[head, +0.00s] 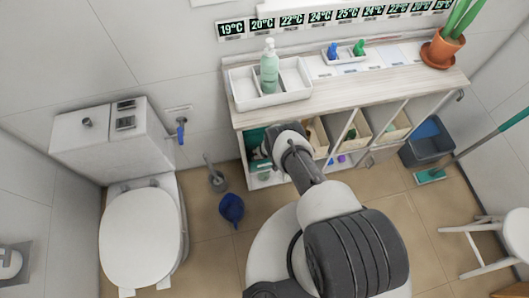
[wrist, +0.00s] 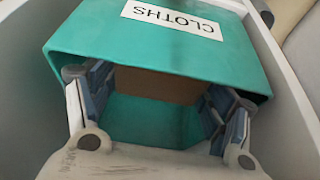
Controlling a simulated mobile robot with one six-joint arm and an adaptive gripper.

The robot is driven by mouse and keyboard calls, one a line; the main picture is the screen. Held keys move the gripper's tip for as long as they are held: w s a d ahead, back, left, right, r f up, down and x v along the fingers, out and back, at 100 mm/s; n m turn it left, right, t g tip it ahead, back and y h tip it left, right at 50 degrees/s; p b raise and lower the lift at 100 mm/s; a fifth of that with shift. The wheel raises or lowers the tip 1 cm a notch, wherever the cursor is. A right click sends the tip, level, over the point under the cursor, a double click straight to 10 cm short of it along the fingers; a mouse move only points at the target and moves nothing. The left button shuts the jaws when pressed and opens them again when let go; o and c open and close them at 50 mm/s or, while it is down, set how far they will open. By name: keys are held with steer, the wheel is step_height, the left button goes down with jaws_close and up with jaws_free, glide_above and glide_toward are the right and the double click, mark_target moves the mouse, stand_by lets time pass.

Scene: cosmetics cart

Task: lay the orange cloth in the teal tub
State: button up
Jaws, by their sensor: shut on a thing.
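The teal tub (wrist: 160,48) fills much of the wrist view, with a white CLOTHS label upside down on its wall. In the head view the tub (head: 256,137) shows only in part, in the leftmost lower bay of the cart, behind my wrist. My gripper (wrist: 156,88) has its fingers wide apart at the tub's mouth. It is shut on a brownish-orange block between its pads, which appears to be the orange cloth (wrist: 155,84), in shadow. The cloth is partly hidden by the tub's rim. I cannot tell whether it touches the tub's floor.
White bay walls stand close on both sides of the tub. On the cart top are a white tray (head: 238,98) with a pump bottle (head: 269,68) and a potted plant (head: 443,48). Other bays to the right hold bins. A toilet (head: 140,235) stands left.

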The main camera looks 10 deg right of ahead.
steer(key=shift+f+b, duration=0.55)
steer(key=o, duration=1)
steer(key=shift+c, duration=0.2)
steer(key=shift+r, duration=0.1)
steer(key=shift+r+p, duration=0.5)
steer(key=shift+p, duration=0.2)
steer(key=p+v, duration=0.7)
steer(key=v, duration=0.5)
